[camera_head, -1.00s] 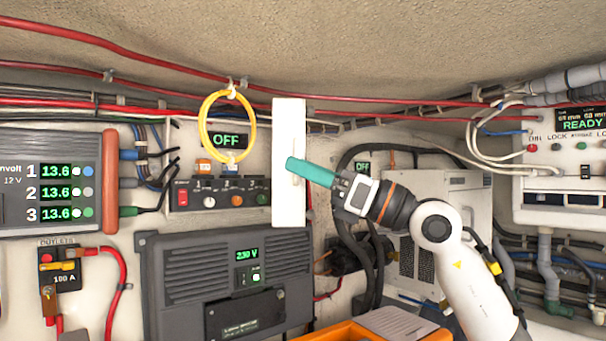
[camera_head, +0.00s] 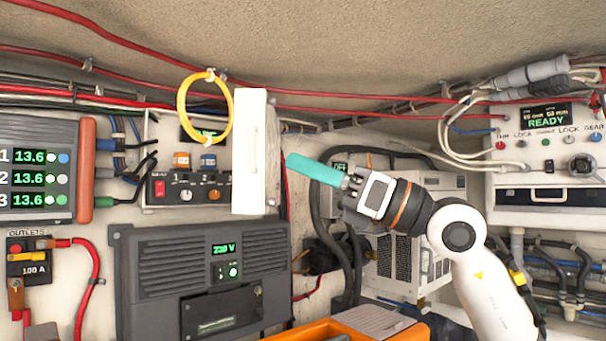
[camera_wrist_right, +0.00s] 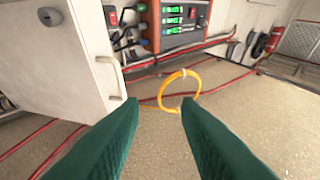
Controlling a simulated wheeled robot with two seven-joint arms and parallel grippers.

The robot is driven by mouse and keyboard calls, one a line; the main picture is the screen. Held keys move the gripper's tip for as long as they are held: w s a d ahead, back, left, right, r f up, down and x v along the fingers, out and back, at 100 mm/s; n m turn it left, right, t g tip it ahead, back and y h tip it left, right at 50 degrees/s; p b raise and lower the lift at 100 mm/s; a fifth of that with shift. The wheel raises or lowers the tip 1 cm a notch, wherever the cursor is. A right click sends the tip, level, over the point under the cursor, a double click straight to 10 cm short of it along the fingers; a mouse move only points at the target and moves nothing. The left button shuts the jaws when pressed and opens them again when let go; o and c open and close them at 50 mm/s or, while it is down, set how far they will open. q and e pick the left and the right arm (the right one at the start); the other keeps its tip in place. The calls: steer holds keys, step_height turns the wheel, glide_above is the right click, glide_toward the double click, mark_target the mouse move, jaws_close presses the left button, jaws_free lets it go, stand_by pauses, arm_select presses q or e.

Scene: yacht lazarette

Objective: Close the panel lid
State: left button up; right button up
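The panel lid (camera_head: 249,150) is a white upright door with a handle on its face. In the head view it stands ajar, hiding the right end of the switch panel (camera_head: 158,190). In the right wrist view the lid (camera_wrist_right: 60,65) is at the left, with its pale handle (camera_wrist_right: 112,75) and a round lock. My right gripper (camera_head: 290,163) points left, its teal fingertips just right of the lid in the head view. In the right wrist view the gripper (camera_wrist_right: 160,101) has its fingers apart with nothing between them. My left gripper is not in view.
A yellow cable loop (camera_head: 205,107) hangs before the switch panel. Red cables (camera_head: 330,103) run overhead. A dark inverter (camera_head: 205,275) is below, and an orange case (camera_head: 345,327) lies at the bottom. A white READY box (camera_head: 545,150) is at the right.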

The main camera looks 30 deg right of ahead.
steer(key=shift+s+d+f+b, duration=0.1)
steer(key=shift+s+f+b, duration=0.35)
steer(key=shift+s, duration=0.3)
steer(key=shift+s+d+f+b, duration=0.1)
steer(key=shift+s+f+b, duration=0.1)
steer(key=shift+s+b, duration=0.45)
steer(key=shift+s+f+b, duration=0.35)
steer(key=shift+s, duration=0.5)
